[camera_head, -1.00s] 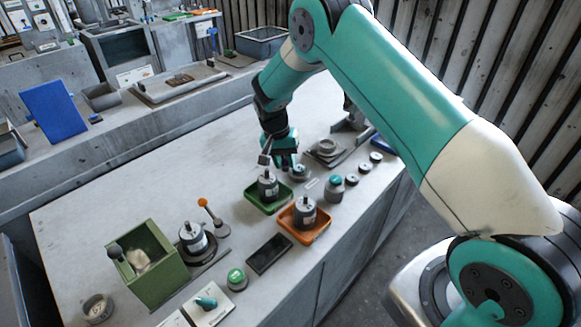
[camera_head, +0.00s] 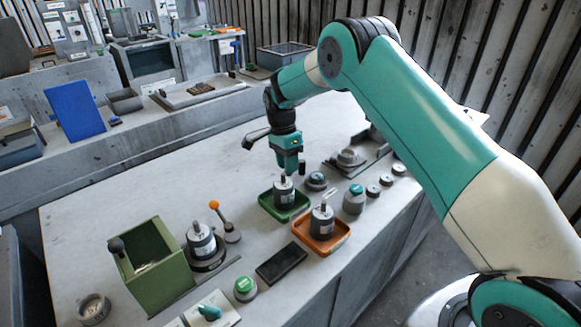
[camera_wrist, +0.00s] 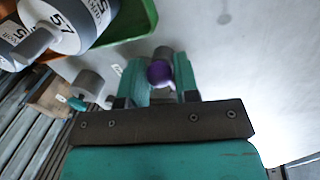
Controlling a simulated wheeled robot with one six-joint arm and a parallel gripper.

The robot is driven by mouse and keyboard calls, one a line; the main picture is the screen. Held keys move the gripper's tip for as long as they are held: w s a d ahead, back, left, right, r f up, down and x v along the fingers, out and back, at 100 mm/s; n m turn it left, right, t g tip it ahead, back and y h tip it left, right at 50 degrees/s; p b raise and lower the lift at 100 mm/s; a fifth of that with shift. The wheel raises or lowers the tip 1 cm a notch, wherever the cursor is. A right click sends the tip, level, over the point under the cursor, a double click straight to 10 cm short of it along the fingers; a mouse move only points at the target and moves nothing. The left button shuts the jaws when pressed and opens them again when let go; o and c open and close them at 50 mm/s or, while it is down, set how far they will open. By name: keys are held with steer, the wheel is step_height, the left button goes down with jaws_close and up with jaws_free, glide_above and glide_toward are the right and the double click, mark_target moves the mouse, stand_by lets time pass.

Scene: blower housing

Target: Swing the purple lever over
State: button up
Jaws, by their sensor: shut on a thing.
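The purple lever's round knob (camera_wrist: 159,73) shows in the wrist view, held between the two teal fingers of my gripper (camera_wrist: 161,85). A grey cylindrical part lies just beyond the knob. In the head view, my gripper (camera_head: 289,168) is low over the bench, behind the green tray (camera_head: 300,208). I cannot make out the purple knob in the head view, and the lever's base and angle are not clear.
A labelled grey cylinder (camera_head: 283,193) stands in the green tray, close in front of my gripper. Another cylinder (camera_head: 321,224) stands in an orange tray (camera_head: 338,241). A small round fitting (camera_head: 316,182) is just right of my gripper. The bench behind and left is clear.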

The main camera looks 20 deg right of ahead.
steer(key=shift+w+m, duration=0.15)
steer(key=shift+m, duration=0.15)
stand_by(0.4)
steer(key=o, duration=0.9)
steer(key=shift+r, duration=0.15)
steer(key=shift+w+a+r+p, duration=0.1)
steer(key=shift+w+r+p, duration=0.4)
steer(key=shift+r, duration=2.35)
steer(key=shift+w+a+r+p, duration=0.1)
steer(key=shift+w+r+p, duration=0.35)
steer(key=shift+r, duration=2.35)
steer(key=shift+w+a+r+p, duration=0.15)
steer(key=shift+w+r, duration=0.55)
steer(key=shift+r, duration=2.15)
